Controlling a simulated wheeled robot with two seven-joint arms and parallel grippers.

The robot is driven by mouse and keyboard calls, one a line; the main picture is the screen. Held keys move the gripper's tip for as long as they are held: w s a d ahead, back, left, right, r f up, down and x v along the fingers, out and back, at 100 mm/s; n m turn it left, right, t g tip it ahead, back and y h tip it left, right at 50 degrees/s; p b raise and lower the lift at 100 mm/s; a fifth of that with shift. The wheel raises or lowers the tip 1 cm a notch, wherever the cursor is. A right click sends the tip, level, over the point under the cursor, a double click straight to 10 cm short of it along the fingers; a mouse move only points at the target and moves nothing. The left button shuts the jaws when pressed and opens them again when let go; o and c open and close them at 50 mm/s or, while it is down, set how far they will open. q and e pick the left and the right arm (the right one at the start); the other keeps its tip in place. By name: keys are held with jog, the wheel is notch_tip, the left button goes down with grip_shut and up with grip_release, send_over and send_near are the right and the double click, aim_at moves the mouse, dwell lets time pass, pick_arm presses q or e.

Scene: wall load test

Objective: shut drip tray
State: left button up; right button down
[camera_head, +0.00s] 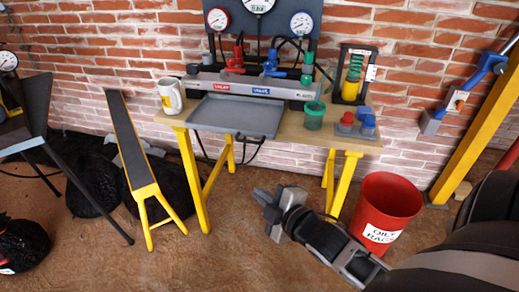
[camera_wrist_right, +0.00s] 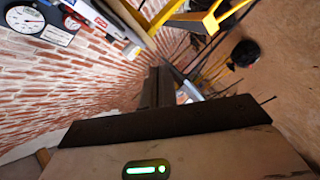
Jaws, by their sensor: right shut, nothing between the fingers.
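The drip tray (camera_head: 238,117) is a shallow grey tray on the wooden workbench (camera_head: 295,124). It sticks out at the front from under the grey manifold block and its front edge reaches past the bench's front edge. My right gripper (camera_head: 266,195) is in front of the bench and lower than the tray, apart from it. Its fingers are shut with nothing between them; they also show in the right wrist view (camera_wrist_right: 158,88). I cannot make out the tray clearly in the right wrist view. My left gripper is not in view.
A mug (camera_head: 170,96) stands left of the tray and a green cup (camera_head: 314,116) right of it. Yellow bench legs (camera_head: 192,180) flank open floor. A red bin (camera_head: 385,212) stands beside my right arm. A narrow ramp-like stand (camera_head: 138,150) is at the left.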

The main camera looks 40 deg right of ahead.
pick_arm(q)
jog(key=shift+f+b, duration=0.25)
jog(key=shift+b, duration=0.45)
pick_arm(e)
jog(key=w+d+n, duration=0.1)
jog(key=w+d, duration=0.2)
jog(key=w, duration=0.4)
jog(key=w+d+n+t+h, duration=0.1)
jog(key=w+d+n, duration=0.1)
jog(key=w+d, duration=0.2)
jog(key=shift+w+d+r, duration=0.25)
jog(key=shift+w+r, duration=0.05)
jog(key=shift+w, duration=1.5)
